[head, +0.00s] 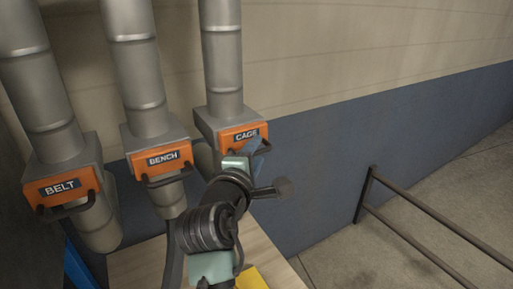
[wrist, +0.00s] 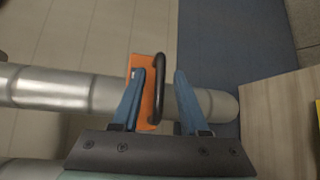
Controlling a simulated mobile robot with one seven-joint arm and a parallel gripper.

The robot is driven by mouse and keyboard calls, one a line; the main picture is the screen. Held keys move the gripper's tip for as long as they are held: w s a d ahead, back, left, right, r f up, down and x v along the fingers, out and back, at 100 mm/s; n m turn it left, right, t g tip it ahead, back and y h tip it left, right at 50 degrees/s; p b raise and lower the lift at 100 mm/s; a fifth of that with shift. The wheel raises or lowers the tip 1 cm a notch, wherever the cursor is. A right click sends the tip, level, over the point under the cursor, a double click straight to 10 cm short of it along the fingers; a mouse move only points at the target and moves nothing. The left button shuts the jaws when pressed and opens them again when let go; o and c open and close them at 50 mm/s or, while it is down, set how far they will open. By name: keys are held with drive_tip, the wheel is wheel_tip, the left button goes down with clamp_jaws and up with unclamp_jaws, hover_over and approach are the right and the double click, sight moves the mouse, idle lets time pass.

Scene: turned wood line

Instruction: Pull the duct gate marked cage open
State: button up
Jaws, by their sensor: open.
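The cage gate is an orange plate (head: 229,137) labelled CAGE on a grey box under the right-hand duct in the head view. My gripper (head: 257,147) is right at this plate and covers much of its dark handle. In the wrist view, my gripper (wrist: 160,73) is open, with the black handle (wrist: 158,75) between its two blue fingers. The orange plate (wrist: 149,119) shows behind the handle and the left finger. I cannot tell whether either finger touches the handle.
The bench gate (head: 162,160) and the belt gate (head: 68,188), with similar dark handles, are to the left. A wooden top (head: 262,250) lies below my arm, with a yellow item (head: 251,279) on it. A dark railing (head: 410,243) stands on the open floor at right.

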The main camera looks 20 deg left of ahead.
drive_tip(key=shift+w, duration=0.3)
clamp_jaws()
idle(1.3)
